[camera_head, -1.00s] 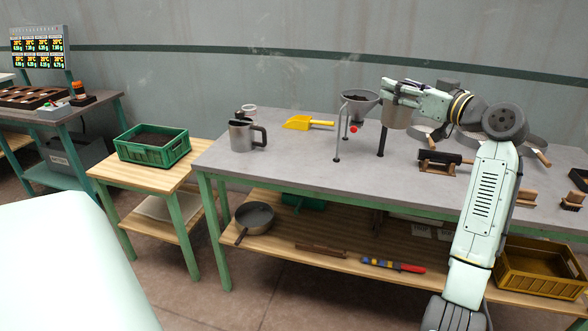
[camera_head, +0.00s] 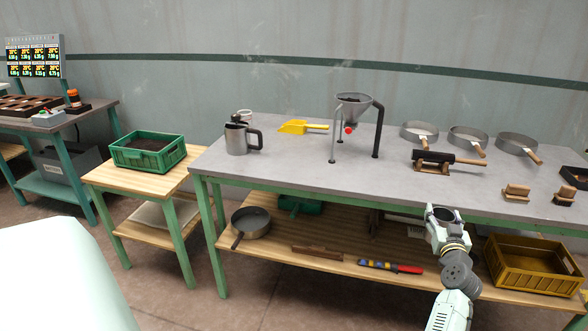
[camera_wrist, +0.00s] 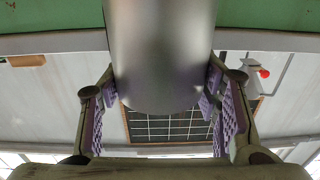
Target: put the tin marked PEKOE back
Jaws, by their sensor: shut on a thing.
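My gripper (camera_head: 443,214) is in front of the workbench's front edge, about between its top and the lower shelf. In the wrist view my gripper (camera_wrist: 160,105) is shut on a smooth grey metal tin (camera_wrist: 160,55), with one purple-padded finger on each side. No marking shows on the visible side of the tin, so I cannot read PEKOE. In the head view I cannot clearly tell the tin from my gripper. A pale label (camera_head: 416,228) with unreadable lettering shows at the lower shelf, partly hidden behind my gripper.
The workbench (camera_head: 300,155) holds a funnel on a stand (camera_head: 354,112), a metal jug (camera_head: 238,138), a yellow scoop (camera_head: 298,127) and several sieves. On the lower shelf (camera_head: 335,258) are a pan (camera_head: 251,222), a red-handled tool (camera_head: 392,266) and a yellow crate (camera_head: 530,268).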

